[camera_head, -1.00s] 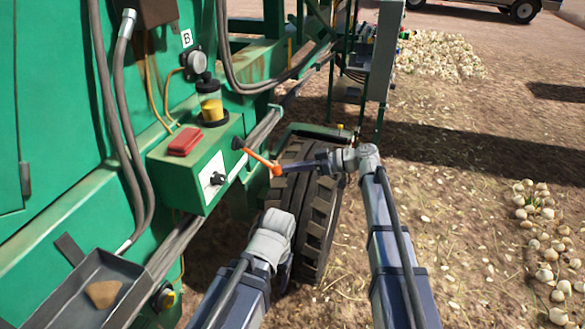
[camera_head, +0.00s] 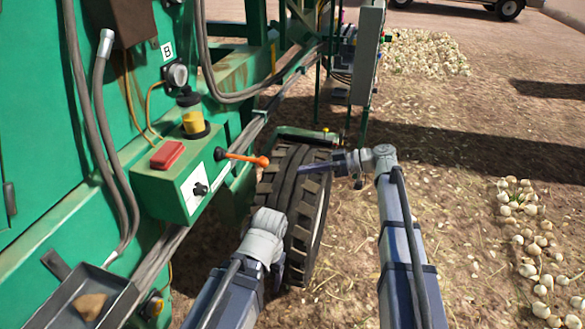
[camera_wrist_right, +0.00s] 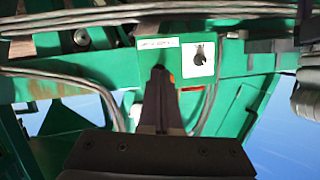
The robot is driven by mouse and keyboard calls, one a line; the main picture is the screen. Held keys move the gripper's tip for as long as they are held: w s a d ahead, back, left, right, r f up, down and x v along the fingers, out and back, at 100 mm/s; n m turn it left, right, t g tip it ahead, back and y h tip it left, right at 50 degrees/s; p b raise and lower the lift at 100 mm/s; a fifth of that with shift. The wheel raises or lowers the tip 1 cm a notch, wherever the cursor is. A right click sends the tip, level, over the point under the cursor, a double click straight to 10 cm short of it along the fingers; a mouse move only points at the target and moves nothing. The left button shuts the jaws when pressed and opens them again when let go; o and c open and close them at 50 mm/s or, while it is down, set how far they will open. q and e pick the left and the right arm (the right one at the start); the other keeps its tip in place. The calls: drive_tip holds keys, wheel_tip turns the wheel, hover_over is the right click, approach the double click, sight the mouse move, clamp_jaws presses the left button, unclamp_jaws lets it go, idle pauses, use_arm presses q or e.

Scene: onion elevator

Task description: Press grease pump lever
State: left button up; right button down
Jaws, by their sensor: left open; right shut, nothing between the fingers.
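The orange grease pump lever (camera_head: 243,157) sticks out to the right from the green pump box (camera_head: 165,190) and slopes slightly down to its knob. In the right wrist view a bit of orange (camera_wrist_right: 171,79) shows beside my fingers; the rest is hidden. A reservoir with yellow grease (camera_head: 192,116) stands on the box. My right gripper (camera_head: 303,168) is shut and empty, pointing left at the knob with a gap between them. Its shut fingers (camera_wrist_right: 160,72) show in the wrist view. My left gripper (camera_head: 279,272) is lower, over the tire, mostly hidden behind its wrist.
A large black tire (camera_head: 296,200) stands below and behind the grippers. A black switch on a white plate (camera_head: 199,189) is on the box front, with a red block (camera_head: 167,155) on top. A grey tray (camera_head: 105,290) is at lower left.

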drive_tip(key=shift+f+v, duration=0.25)
drive_tip(key=shift+v, duration=0.9)
